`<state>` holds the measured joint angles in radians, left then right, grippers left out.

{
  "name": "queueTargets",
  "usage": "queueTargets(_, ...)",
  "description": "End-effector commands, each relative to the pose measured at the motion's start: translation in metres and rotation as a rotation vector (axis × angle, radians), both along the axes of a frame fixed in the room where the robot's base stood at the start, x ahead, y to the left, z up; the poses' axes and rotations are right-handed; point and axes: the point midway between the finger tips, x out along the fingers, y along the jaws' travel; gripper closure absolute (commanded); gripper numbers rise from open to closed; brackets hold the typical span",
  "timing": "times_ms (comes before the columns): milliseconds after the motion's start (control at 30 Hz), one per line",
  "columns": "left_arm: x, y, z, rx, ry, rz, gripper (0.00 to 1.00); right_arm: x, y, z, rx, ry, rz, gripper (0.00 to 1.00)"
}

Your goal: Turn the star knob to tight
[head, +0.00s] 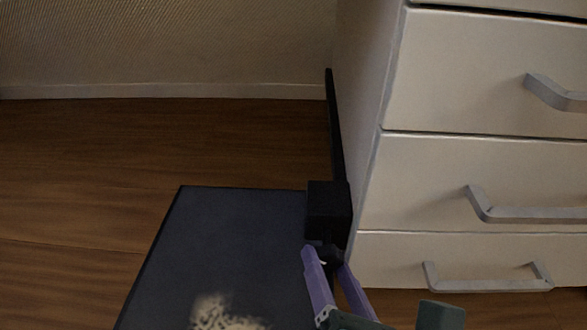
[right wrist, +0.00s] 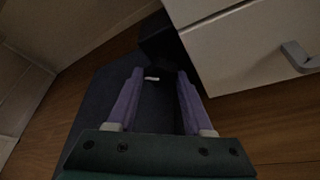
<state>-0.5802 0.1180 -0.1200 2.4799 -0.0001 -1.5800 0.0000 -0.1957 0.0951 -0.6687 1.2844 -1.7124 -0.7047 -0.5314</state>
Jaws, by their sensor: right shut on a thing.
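The star knob (head: 331,254) is small and black, at the near side of a black block (head: 328,208) beside the drawer cabinet. In the right wrist view the knob (right wrist: 158,76) is dark, with a small white mark on it. My right gripper (head: 326,259) has purple fingers, one on each side of the knob, and is shut on it. It also shows in the right wrist view (right wrist: 160,75). The fingers partly hide the knob, and its lobes are too dark to make out. My left gripper is not in view.
A white drawer cabinet (head: 460,180) with grey handles stands close on the right. A dark flat panel (head: 225,240) lies left of the block. A thin black bar (head: 335,120) runs along the cabinet's side. A speckled beige thing (head: 225,315) is at the bottom. Wooden floor (head: 90,180) is clear at left.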

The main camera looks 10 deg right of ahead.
Motion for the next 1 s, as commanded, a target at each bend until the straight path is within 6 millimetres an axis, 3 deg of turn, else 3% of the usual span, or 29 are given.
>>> queueTargets(1000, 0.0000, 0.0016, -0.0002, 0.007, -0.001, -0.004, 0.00, -0.0016, -0.0030, -0.0064, 0.832, -0.233, -0.001, 1.00)
